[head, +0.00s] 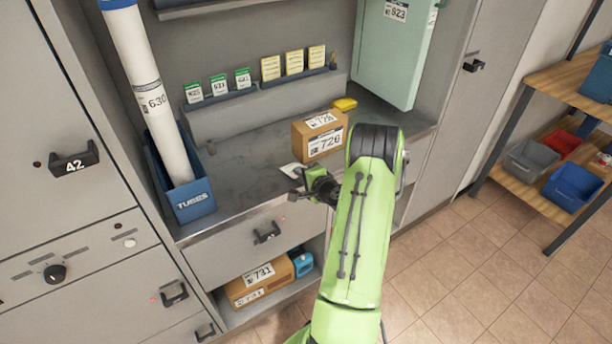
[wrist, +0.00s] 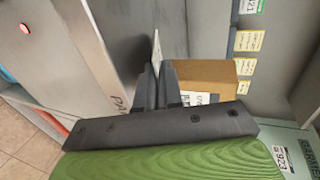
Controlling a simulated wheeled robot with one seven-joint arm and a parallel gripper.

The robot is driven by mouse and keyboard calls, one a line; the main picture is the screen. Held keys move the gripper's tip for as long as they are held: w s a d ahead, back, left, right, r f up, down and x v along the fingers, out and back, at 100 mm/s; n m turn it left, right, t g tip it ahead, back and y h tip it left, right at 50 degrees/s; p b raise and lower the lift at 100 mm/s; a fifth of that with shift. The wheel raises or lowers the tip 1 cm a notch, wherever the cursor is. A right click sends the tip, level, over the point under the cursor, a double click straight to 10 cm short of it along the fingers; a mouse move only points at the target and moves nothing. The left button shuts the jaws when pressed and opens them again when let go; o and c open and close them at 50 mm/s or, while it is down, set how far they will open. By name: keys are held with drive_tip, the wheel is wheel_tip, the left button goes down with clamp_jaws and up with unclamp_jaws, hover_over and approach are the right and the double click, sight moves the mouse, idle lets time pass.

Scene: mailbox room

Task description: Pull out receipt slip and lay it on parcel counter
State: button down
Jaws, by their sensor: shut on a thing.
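My gripper (head: 302,180) is over the front part of the grey parcel counter (head: 243,182), left of the cardboard parcel marked 726 (head: 303,145). In the wrist view the two dark fingers (wrist: 156,80) are shut on a thin white receipt slip (wrist: 156,48), seen nearly edge-on and sticking out past the fingertips. A bit of the white slip (head: 288,169) also shows beside the fingers in the head view. I cannot tell whether its end touches the counter. The counter's front edge (wrist: 112,85) shows left of the fingers in the wrist view.
A blue tube bin (head: 194,203) with a long white tube stands at the counter's left. Small green and yellow cards line the back ledge. A yellow item (head: 344,104) lies behind the parcel, and a green cabinet (head: 395,50) hangs at right.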

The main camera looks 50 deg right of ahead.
drive_tip(key=shift+w, duration=0.15)
drive_tip(key=c, duration=1.2)
unclamp_jaws()
drive_tip(key=shift+f, duration=0.1)
drive_tip(key=shift+s+f, duration=0.1)
drive_tip(key=shift+s, duration=0.2)
drive_tip(key=s+a+b, duration=0.2)
drive_tip(key=s+b, duration=0.5)
drive_tip(key=s, duration=0.2)
drive_tip(key=shift+a, duration=0.35)
